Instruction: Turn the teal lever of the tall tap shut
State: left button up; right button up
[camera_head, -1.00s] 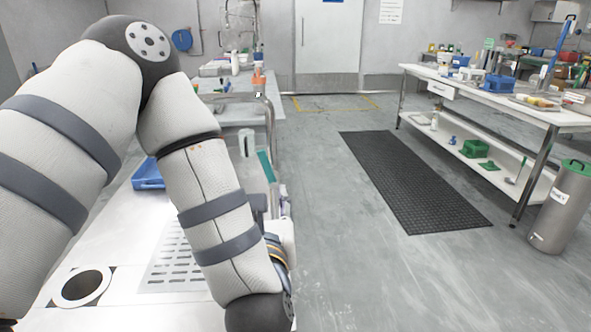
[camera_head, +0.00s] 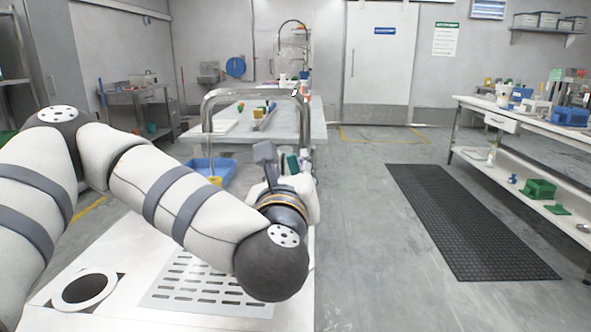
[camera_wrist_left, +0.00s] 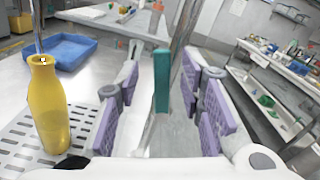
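The teal lever (camera_wrist_left: 162,80) stands upright in the left wrist view, between the open fingers of my left gripper (camera_wrist_left: 160,100). Gaps show on both sides of the lever, and the purple finger pads do not appear to touch it. In the head view the lever (camera_head: 291,164) shows small beside my left gripper (camera_head: 279,168). The tall tap (camera_head: 251,94) is a bent silver pipe behind the gripper. Part of its pipe (camera_wrist_left: 182,42) rises behind the lever in the wrist view. My wrist and forearm hide the tap's base in the head view. My right gripper is not in view.
A yellow bottle (camera_wrist_left: 48,110) stands left of the gripper on the slotted drain area. A blue tray (camera_wrist_left: 68,54) lies behind it. The white counter (camera_head: 135,275) has a round opening at front left. Open floor lies to the right.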

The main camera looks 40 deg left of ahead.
aim_at(292, 164)
pick_arm(q)
jog(key=x, duration=0.3)
jog(key=shift+w, duration=0.35)
jog(key=shift+r, duration=0.1)
grip_shut()
jog(key=shift+a, duration=0.1)
